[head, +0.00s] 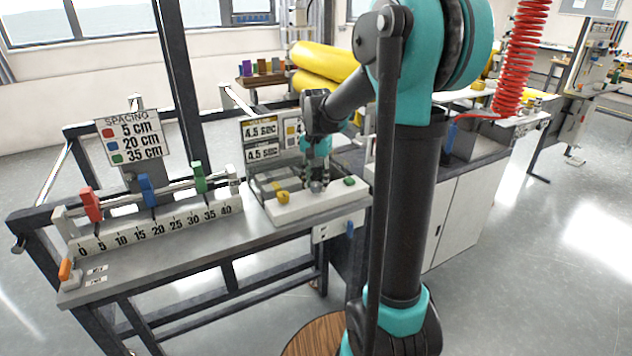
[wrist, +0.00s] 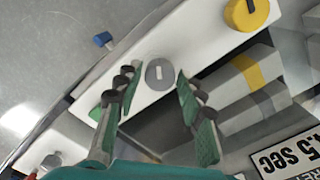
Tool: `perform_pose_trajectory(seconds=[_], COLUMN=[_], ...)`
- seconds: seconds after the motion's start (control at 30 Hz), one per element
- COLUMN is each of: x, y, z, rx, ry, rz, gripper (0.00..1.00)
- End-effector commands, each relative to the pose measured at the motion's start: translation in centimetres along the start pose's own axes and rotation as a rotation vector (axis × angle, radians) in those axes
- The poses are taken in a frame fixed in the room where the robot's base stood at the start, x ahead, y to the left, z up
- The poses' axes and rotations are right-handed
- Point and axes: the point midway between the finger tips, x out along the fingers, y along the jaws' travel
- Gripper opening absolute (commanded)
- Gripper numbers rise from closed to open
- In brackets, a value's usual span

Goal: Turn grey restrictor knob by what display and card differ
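The grey knob (wrist: 154,82) is round with a short white mark and sits on a white panel (wrist: 205,38) in the wrist view. My gripper (wrist: 157,88) is open, its two fingertips apart on either side of the knob, with no clear contact. In the head view my gripper (head: 317,180) points down at the middle of the white panel (head: 325,207). Behind it, an upper sign (head: 260,130) and a lower sign (head: 263,153) both appear to read 4.5 SEC. In the wrist view one sign (wrist: 290,158) shows upside down, partly cut off.
A yellow knob (head: 282,197) and a green knob (head: 349,181) flank my gripper on the panel. To the left stands a ruler rail (head: 160,230) with red, blue and green clamps. A spacing card (head: 133,138) stands behind it.

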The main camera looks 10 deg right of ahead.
Motion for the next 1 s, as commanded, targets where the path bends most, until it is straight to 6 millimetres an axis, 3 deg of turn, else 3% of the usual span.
perform_pose_trajectory(seconds=[0.03, 0.27, 0.67, 1.0], x=[-0.01, -0.01, -0.02, -0.03], y=[0.0, 0.0, 0.0, 0.0], z=[0.0, 0.0, 0.0, -0.01], rx=[0.0, 0.0, -0.077, -0.345], ry=[0.0, 0.0, 0.0, 0.0], rz=[0.0, 0.0, 0.0, 0.0], gripper=[0.29, 0.01, 0.0, 0.0])
